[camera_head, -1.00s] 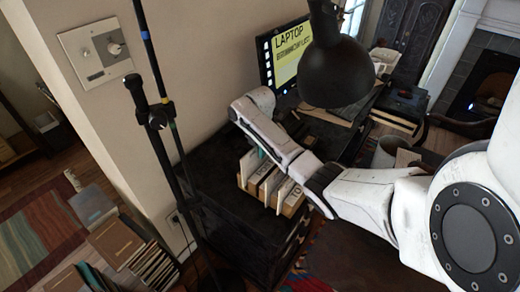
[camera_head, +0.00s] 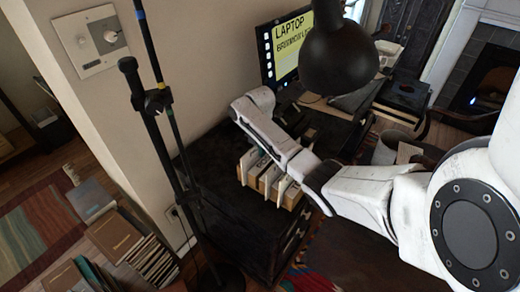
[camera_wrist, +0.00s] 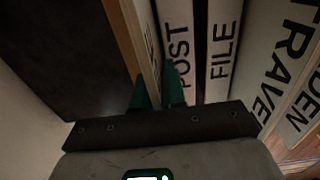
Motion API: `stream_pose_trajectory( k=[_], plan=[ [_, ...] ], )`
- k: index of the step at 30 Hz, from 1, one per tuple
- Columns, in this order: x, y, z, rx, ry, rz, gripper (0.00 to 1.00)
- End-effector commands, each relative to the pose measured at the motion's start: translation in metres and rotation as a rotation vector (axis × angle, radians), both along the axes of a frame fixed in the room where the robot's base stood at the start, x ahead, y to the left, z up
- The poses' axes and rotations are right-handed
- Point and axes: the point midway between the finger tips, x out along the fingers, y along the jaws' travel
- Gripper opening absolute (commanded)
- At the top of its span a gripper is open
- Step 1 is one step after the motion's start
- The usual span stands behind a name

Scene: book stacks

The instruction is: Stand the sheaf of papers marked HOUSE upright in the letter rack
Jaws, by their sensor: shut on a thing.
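The wooden letter rack (camera_head: 290,201) stands on a dark cabinet, with several white sheaves upright in it. My gripper (camera_wrist: 158,92) has green fingers and points down among the sheaves in the wrist view. It is shut on a thin pale sheaf (camera_wrist: 148,38) beside a wooden divider (camera_wrist: 126,32); its lettering is too narrow and dark to read. Right of it are sheaves marked POST (camera_wrist: 179,45) and FILE (camera_wrist: 223,48). Whether the held sheaf rests on the rack's floor is hidden. In the head view my arm hides the gripper.
Sheaves with partly visible labels, TRAVE (camera_wrist: 272,70) and DEN (camera_wrist: 303,105), lie further right. A black lamp (camera_head: 340,55) hangs close above my arm. A thin black stand (camera_head: 170,150) is left of the cabinet (camera_head: 235,215). A laptop screen (camera_head: 287,48) is behind.

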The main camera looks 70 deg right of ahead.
Motion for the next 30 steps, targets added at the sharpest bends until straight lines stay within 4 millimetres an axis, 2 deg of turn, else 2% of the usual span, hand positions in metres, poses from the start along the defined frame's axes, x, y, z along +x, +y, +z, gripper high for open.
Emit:
stream_pose_trajectory(
  k=[6,7,16,25,30],
  plan=[
    [0.0,0.0,0.0,0.0,0.0,0.0,0.0],
    [0.0,0.0,0.0,0.0,0.0,0.0,0.11],
    [0.0,0.0,0.0,0.0,0.0,0.0,0.4],
    [0.0,0.0,0.003,0.0,-0.001,0.0,0.4],
    [0.001,-0.001,0.022,-0.002,-0.004,0.0,0.4]
  ],
)
